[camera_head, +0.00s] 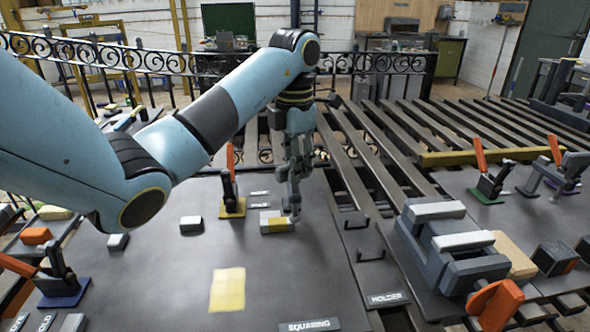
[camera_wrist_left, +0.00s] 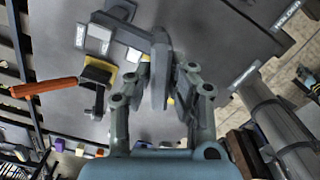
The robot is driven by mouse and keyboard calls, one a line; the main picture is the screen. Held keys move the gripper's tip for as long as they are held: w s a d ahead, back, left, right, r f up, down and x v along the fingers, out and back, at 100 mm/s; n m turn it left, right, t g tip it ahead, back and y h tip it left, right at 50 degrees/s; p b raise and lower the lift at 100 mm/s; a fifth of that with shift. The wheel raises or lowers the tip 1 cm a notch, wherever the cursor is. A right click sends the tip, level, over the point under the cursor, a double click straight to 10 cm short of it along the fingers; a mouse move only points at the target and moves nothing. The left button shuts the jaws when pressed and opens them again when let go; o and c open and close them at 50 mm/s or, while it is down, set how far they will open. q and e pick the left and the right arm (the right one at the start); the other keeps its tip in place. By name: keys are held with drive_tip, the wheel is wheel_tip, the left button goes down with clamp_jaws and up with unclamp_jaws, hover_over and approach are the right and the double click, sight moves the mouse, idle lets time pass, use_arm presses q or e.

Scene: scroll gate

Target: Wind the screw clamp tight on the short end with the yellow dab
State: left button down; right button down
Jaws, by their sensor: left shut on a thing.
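My left gripper (camera_head: 294,212) reaches down to the dark bench. A large grey vise-like clamp with pale jaw tops (camera_head: 465,262) stands at the right, with an orange handle (camera_head: 495,303) in front. I cannot tell whether this is the screw clamp. My right gripper is not in view.
An orange-handled clamp on a yellow plate (camera_head: 232,208) stands just left of my gripper. Others stand on a blue plate (camera_head: 66,294) and a green plate (camera_head: 486,197). A yellow square (camera_head: 228,289) marks clear bench in front. A slatted rack (camera_head: 385,150) lies behind.

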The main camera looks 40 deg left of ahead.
use_arm(q)
drive_tip(key=shift+w+r+m, duration=0.1)
drive_tip(key=shift+r+m, duration=0.1)
drive_tip(key=shift+m, duration=1)
